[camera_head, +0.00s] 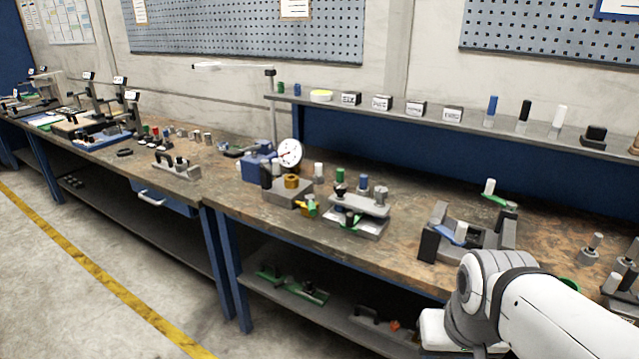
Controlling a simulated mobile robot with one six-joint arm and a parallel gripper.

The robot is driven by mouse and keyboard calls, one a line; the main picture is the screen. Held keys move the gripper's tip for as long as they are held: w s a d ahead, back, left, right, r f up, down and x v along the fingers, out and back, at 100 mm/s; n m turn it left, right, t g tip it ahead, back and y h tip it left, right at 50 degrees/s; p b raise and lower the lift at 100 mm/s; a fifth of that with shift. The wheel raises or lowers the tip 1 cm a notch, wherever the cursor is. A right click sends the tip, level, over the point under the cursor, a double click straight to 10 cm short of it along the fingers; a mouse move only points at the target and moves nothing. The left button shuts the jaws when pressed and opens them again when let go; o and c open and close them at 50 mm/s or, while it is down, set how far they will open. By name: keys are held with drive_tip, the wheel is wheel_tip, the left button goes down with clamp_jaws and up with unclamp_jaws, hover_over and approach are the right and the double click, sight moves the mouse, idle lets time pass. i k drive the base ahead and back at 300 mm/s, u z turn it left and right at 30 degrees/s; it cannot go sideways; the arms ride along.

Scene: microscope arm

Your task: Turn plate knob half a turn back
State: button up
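A grey fixture (357,207) with a flat raised plate stands on the bench, right of centre. A small dark round knob (341,189) is at the plate's left end. A grey knob-like post (380,193) is at its right end. I cannot tell for sure which part is the plate knob, or how far any knob is turned. My white arm reaches in from the lower right, in front of the bench's front edge. Its gripper fingers do not show, and the arm is apart from the fixture in the picture.
A dial gauge (290,153) and a grey block with a brass part (291,182) stand left of the fixture. A grey cradle with a blue part (466,234) stands to its right, near my arm. A shelf (400,117) runs behind. Bare bench (290,225) shows in front.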

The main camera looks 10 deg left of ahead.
sight(341, 189)
drive_tip(key=u, duration=2.2)
drive_tip(key=k, duration=0.9)
drive_tip(key=z, duration=1.7)
drive_tip(key=i, duration=0.95)
drive_tip(key=z, duration=0.05)
